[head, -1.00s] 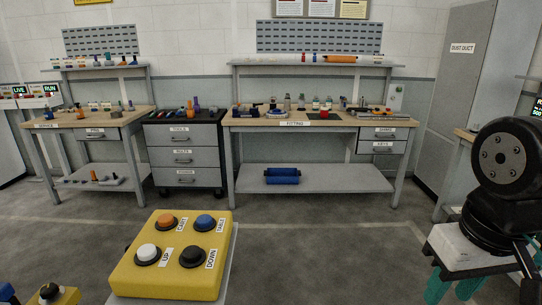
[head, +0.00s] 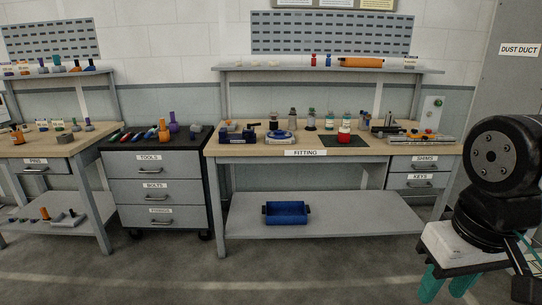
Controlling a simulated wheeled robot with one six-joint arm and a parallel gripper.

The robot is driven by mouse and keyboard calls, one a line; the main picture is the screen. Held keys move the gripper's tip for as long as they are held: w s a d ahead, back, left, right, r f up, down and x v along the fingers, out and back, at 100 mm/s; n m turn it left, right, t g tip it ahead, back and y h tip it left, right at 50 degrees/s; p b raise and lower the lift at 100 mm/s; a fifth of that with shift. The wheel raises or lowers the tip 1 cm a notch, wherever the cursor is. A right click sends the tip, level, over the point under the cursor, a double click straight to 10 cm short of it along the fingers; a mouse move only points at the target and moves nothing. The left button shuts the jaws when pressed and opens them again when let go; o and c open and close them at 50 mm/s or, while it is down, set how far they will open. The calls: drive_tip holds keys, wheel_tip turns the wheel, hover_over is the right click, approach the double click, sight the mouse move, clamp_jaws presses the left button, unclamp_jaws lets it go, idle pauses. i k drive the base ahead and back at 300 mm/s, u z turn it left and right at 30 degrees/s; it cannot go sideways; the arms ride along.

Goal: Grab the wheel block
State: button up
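I cannot tell which thing is the wheel block; no item shows clearly as one at this size. Several small parts stand on the wooden bench marked FITTING (head: 240,150): dark blue blocks (head: 249,133) at its left, a round scale-like device (head: 281,137), several small bottles, and a red-topped item (head: 344,134) on a dark mat. My gripper (head: 448,284), with teal fingers, is at the bottom right, in front of the bench and well apart from it. Its fingers are spread, with nothing visible between them. Their tips are near the picture's lower edge.
A blue bin (head: 286,213) sits on the bench's lower shelf (head: 360,213). A grey drawer cabinet (head: 155,190) with tools on top stands to the left, beside another bench (head: 25,150). A grey duct cabinet (head: 505,90) is at the right. The floor ahead is clear.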

sight(344, 136)
drive_tip(key=i, duration=2.65)
drive_tip(key=u, duration=1.8)
drive_tip(key=i, duration=0.6)
drive_tip(key=z, duration=2)
drive_tip(key=i, duration=0.5)
drive_tip(key=z, duration=0.1)
